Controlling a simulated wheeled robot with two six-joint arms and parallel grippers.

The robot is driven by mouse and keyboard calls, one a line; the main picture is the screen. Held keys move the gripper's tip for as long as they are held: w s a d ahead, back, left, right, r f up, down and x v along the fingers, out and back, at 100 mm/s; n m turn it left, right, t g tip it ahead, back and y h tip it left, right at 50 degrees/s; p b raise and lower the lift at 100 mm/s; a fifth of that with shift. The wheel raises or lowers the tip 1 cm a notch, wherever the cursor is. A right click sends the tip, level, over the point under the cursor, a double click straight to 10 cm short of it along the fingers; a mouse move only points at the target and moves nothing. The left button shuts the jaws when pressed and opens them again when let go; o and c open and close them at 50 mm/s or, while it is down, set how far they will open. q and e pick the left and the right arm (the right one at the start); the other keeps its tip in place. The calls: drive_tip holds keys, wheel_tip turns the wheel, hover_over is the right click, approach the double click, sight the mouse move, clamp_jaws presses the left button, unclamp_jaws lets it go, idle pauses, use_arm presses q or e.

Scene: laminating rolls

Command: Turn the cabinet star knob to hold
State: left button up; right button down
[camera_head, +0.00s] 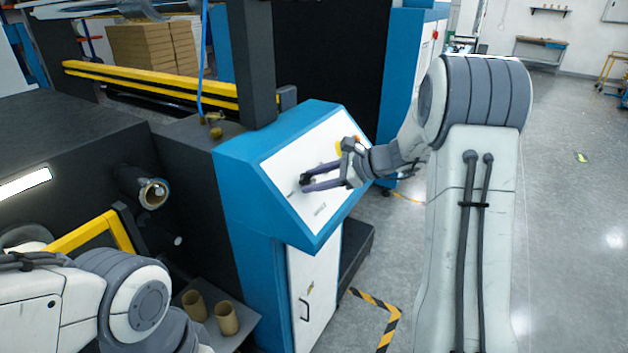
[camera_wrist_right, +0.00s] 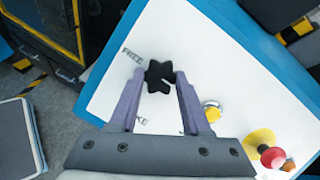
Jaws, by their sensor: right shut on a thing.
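The black star knob (camera_wrist_right: 158,76) sits on the white panel face (camera_wrist_right: 190,35) of the blue cabinet. In the right wrist view its white mark points down and to the right. My right gripper (camera_wrist_right: 157,84) is shut on the knob, one finger on each side. In the head view the right gripper (camera_head: 306,184) reaches the panel from the right and largely covers the knob. Lettering reading "FREE" is up and left of the knob; a partly hidden word ending in "KE" is below it. My left arm shows at lower left, but its gripper is not in view.
A yellow button (camera_wrist_right: 211,110) and a red mushroom button on a yellow base (camera_wrist_right: 272,157) are on the same panel. In the head view, cardboard cores (camera_head: 227,318) stand at lower left. A yellow bar (camera_head: 150,80) crosses the machine behind. Open floor lies to the right.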

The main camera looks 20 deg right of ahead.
drive_tip(key=shift+s+f, duration=0.1)
drive_tip(key=shift+c, duration=1.8)
unclamp_jaws()
drive_tip(key=b+v, duration=0.2)
drive_tip(key=v, duration=0.8)
drive_tip(key=shift+s+d+b, duration=0.15)
drive_tip(key=shift+b, duration=0.25)
